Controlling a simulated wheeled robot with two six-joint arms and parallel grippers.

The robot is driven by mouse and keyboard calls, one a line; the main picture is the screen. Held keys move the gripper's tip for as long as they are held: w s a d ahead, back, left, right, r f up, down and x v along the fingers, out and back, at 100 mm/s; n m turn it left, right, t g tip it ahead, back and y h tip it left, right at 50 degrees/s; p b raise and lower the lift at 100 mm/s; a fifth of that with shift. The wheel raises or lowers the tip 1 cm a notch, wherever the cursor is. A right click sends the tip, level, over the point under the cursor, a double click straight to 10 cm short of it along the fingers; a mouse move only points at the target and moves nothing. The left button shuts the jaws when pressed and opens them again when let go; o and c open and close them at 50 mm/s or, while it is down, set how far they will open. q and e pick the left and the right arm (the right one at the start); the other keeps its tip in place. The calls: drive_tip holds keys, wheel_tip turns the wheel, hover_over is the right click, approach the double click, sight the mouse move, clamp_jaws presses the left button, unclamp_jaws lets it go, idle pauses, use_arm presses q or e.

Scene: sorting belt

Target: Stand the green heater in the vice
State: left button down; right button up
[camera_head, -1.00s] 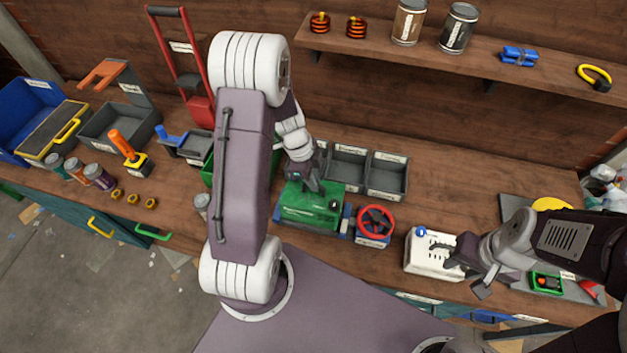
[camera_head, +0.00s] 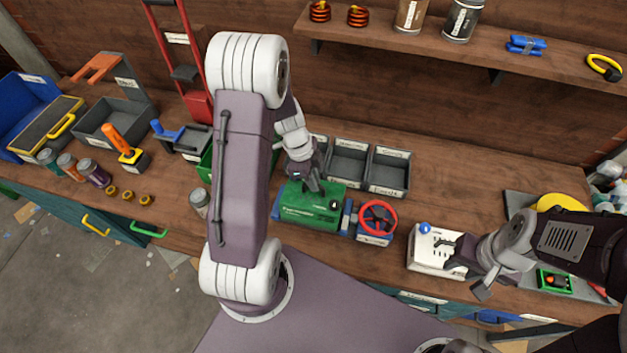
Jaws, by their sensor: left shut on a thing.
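The green heater (camera_head: 313,212) is a green box with small white lettering, at the middle of the workbench. My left gripper (camera_head: 312,184) reaches down onto its top and is shut on it. The blue vice (camera_head: 347,218) with a red handwheel (camera_head: 378,217) is right against the heater's right side. Blue also shows at the heater's left end. The heater's underside is hidden, so I cannot tell whether it rests in the vice or hangs just above. My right gripper (camera_head: 468,268) is over the right part of a white box, fingers apart, and appears empty.
The white box (camera_head: 425,248) with a blue knob stands right of the vice. Grey bins (camera_head: 388,171) stand behind it. A small can (camera_head: 199,203) is left of the heater, partly beside my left arm. Bare bench lies at the back right (camera_head: 460,190).

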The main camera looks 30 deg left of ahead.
use_arm(q)
drive_tip(key=shift+f+b, duration=0.85)
drive_tip(key=shift+b, duration=0.1)
drive_tip(key=shift+f, duration=0.1)
drive_tip(key=c, duration=1.4)
unclamp_jaws()
drive_tip(key=v, duration=0.9)
drive_tip(key=shift+b, duration=0.3)
